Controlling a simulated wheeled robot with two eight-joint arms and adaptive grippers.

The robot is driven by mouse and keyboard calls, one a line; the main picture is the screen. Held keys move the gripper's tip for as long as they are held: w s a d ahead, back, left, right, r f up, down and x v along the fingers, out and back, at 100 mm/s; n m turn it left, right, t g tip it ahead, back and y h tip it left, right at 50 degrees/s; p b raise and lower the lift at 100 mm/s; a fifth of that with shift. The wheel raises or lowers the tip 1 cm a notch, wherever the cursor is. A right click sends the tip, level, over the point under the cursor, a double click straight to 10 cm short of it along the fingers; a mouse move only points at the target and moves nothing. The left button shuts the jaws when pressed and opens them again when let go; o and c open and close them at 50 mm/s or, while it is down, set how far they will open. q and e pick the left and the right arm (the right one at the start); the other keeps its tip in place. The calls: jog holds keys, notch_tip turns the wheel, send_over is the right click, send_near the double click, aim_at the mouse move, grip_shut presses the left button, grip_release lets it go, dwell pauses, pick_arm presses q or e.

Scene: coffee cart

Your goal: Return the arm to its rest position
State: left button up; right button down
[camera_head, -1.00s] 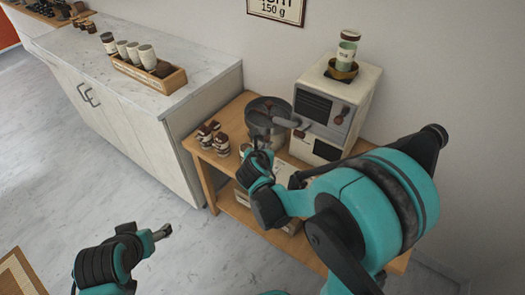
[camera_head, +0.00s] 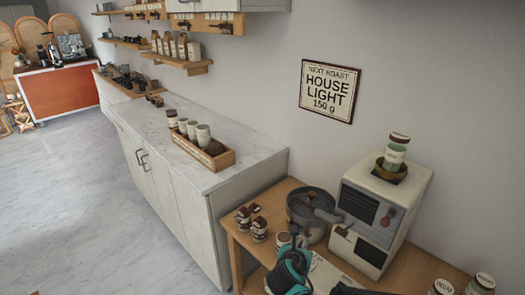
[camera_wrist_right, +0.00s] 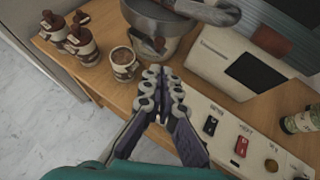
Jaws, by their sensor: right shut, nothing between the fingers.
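My right gripper (camera_head: 300,243) shows at the lower edge of the head view, over the wooden table beside the roaster. In the right wrist view its two fingers (camera_wrist_right: 162,80) are together with nothing between them. The tips point toward a small open jar with brown contents (camera_wrist_right: 123,62) and the dark metal pan (camera_wrist_right: 155,18); whether they touch anything is unclear. The teal right arm (camera_head: 285,280) is mostly cut off by the lower edge in the head view. My left gripper is not in view.
The white roaster (camera_head: 378,215), with a bowl and jar on top, stands close by the pan (camera_head: 312,205). Several small jars (camera_head: 250,222) stand on the wooden table (camera_head: 240,240). A marble counter (camera_head: 225,178) holds a wooden cup box (camera_head: 215,160). Open floor lies left.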

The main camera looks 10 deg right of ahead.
jog(key=s+r+m+g+y, duration=0.1)
jog(key=s+m+y, duration=0.1)
jog(key=s+m, duration=0.7)
jog(key=s+r+m+g+y, duration=0.1)
jog(key=s+m, duration=0.9)
jog(key=m, duration=1.1)
jog(key=shift+m+g+y, duration=0.3)
jog(key=shift+g+y, duration=0.4)
jog(key=shift+y, duration=0.2)
